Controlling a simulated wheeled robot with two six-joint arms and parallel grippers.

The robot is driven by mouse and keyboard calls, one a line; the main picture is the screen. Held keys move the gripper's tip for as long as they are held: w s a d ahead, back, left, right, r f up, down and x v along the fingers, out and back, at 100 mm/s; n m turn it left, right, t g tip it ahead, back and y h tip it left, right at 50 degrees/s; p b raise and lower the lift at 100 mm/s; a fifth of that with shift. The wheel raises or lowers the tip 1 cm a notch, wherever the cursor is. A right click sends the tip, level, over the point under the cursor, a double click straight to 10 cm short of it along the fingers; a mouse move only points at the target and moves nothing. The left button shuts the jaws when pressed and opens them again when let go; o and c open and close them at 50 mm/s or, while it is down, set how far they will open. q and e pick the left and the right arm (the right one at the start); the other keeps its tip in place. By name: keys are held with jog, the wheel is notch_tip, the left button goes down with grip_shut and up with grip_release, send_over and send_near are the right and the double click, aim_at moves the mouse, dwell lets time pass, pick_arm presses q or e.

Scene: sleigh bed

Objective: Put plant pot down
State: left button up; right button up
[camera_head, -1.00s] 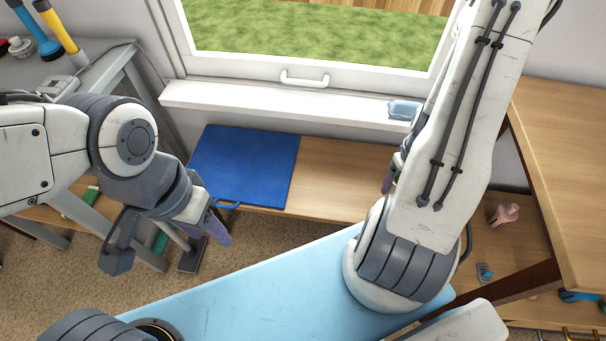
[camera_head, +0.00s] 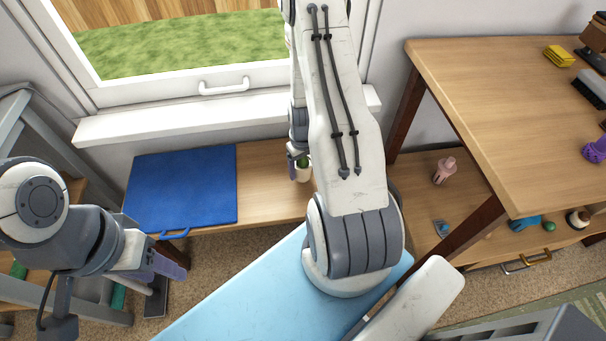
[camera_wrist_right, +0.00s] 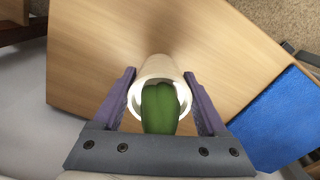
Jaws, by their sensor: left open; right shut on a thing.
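The plant pot (camera_wrist_right: 158,68) is a small white pot with a green plant (camera_wrist_right: 160,108), held between the purple fingers of my right gripper (camera_wrist_right: 160,92) in the right wrist view. In the head view the pot (camera_head: 304,174) shows just left of my right arm, over the right end of the low wooden bench (camera_head: 262,190). My right gripper (camera_head: 297,170) is mostly hidden behind the arm there. I cannot tell whether the pot touches the wood. My left gripper (camera_head: 165,268) is open and empty at lower left.
A blue mat (camera_head: 182,187) lies on the bench left of the pot. The white window sill (camera_head: 190,118) is above it. A taller wooden table (camera_head: 490,110) stands at right, with a pink object (camera_head: 444,170) on the shelf below. Bare wood lies between mat and pot.

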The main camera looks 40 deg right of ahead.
aim_at(303, 174)
jog(key=shift+f+b, duration=0.3)
jog(key=shift+f, duration=1.2)
jog(key=shift+f, duration=0.1)
